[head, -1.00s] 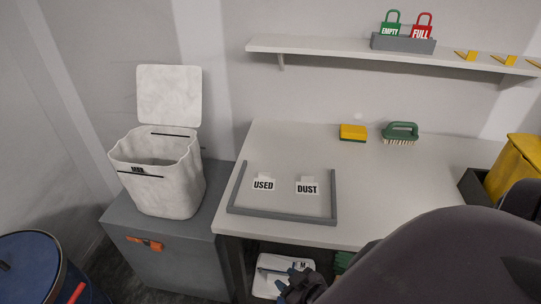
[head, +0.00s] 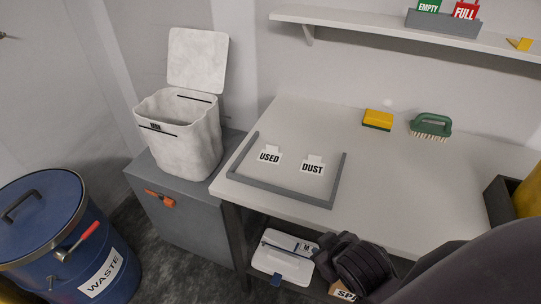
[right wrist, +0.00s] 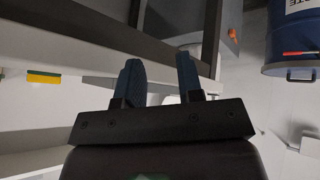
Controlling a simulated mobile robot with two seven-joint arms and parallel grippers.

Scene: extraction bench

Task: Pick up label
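Two white labels with black print, USED (head: 269,154) and DUST (head: 312,167), lie on the bench top inside a low grey frame (head: 285,190). They are apart from each other. In the right wrist view my right gripper (right wrist: 160,78) has its two dark blue fingers spread with nothing held between them. In the head view my right wrist (head: 355,262) is low in front of the bench, below the level of the top and away from the labels. My left gripper is not in view.
A white lidded bag (head: 190,140) stands on a grey cabinet (head: 190,200). A blue WASTE drum (head: 50,240) is at left. A white case (head: 283,258) lies under the bench. A yellow sponge (head: 378,119) and green brush (head: 431,124) sit at the back; the middle top is clear.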

